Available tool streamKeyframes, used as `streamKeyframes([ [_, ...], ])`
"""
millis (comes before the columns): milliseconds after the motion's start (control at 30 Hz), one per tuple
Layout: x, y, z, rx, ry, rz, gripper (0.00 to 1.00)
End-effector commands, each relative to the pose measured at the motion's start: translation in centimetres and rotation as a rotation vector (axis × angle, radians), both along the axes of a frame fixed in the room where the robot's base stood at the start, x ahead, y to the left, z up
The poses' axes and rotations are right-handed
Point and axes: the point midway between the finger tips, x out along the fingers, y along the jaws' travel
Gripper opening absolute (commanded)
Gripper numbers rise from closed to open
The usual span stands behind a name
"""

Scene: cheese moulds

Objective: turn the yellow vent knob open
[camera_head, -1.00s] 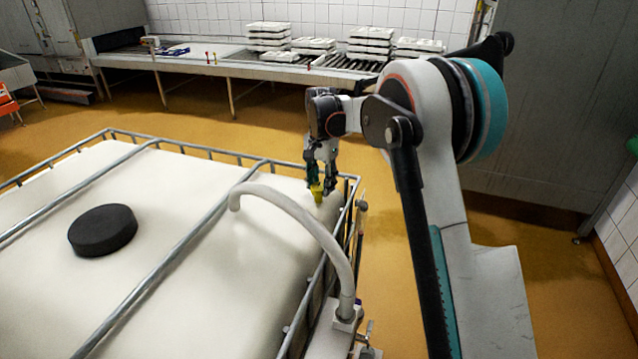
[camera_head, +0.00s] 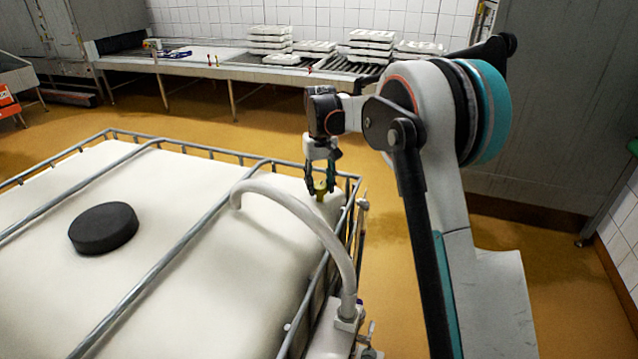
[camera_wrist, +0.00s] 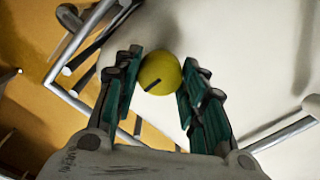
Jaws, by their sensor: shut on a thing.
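The yellow vent knob (camera_head: 320,188) stands on the top far-right corner of the white tank (camera_head: 165,185). In the wrist view the knob (camera_wrist: 160,73) is round, with a short dark line on its face. My gripper (camera_head: 321,190) points down at the knob, and its teal-padded fingers (camera_wrist: 158,88) stand on both sides of it, shut on it. In the head view the fingers hide part of the knob.
A pale curved pipe (camera_head: 300,215) rises close in front of the knob. A grey metal cage (camera_head: 215,213) surrounds the tank. A black lid (camera_head: 103,228) sits on its top. A conveyor (camera_head: 240,68) with stacked white moulds (camera_head: 270,38) stands at the back wall.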

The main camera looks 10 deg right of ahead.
Motion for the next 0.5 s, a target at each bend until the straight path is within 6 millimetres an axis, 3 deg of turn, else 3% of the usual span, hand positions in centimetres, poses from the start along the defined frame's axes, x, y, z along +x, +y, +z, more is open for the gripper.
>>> streamKeyframes([
  [500, 0.07, -0.13, -0.02, -0.002, -0.001, 0.184, 0.15],
])
